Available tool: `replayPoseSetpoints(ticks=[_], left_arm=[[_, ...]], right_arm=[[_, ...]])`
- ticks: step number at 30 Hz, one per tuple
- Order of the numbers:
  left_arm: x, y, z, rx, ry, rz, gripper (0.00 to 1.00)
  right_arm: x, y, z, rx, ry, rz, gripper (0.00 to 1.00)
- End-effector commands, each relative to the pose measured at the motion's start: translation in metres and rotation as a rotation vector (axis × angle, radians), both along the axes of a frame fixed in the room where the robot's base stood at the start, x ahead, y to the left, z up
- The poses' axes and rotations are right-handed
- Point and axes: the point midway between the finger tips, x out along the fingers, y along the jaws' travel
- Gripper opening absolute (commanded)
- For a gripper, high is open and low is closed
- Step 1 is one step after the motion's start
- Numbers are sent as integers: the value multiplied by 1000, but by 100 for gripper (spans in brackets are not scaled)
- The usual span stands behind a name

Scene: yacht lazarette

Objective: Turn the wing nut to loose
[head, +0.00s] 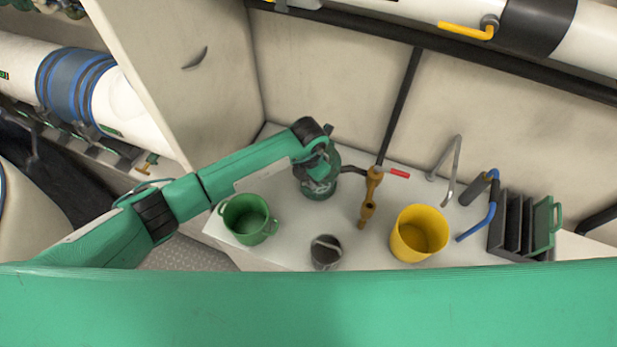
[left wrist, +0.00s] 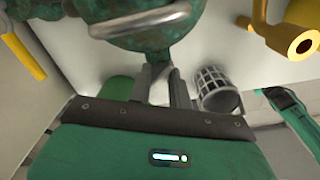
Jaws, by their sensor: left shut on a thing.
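A green sea strainer (head: 318,183) stands at the back left of the white bench, and its weathered body (left wrist: 140,28) fills the top of the left wrist view. My left gripper (head: 322,150) is over the strainer's top, with its wrist covering much of it. In the left wrist view my left gripper (left wrist: 163,88) is shut on a small pale part at the end of the strainer's stem, which I take to be the wing nut. The fingers mostly hide the nut, so its angle cannot be told. My right gripper is not in view.
A bronze valve (head: 370,195) with a red handle stands right of the strainer. A green bucket (head: 248,222), a grey basket (head: 326,253) and a yellow bucket (head: 418,234) stand in front. A dark rack (head: 505,225) is at right. A pale panel (head: 195,75) rises at left.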

Motion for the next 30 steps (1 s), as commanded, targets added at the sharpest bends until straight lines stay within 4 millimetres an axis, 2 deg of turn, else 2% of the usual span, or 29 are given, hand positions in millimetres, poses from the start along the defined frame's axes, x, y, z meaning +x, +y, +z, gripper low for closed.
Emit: replayPoseSetpoints(ticks=[11, 30], left_arm=[[0, 1, -1, 3, 0, 110, 0], [0, 1, -1, 3, 0, 633, 0]], right_arm=[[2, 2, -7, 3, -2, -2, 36], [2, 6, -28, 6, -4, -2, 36]])
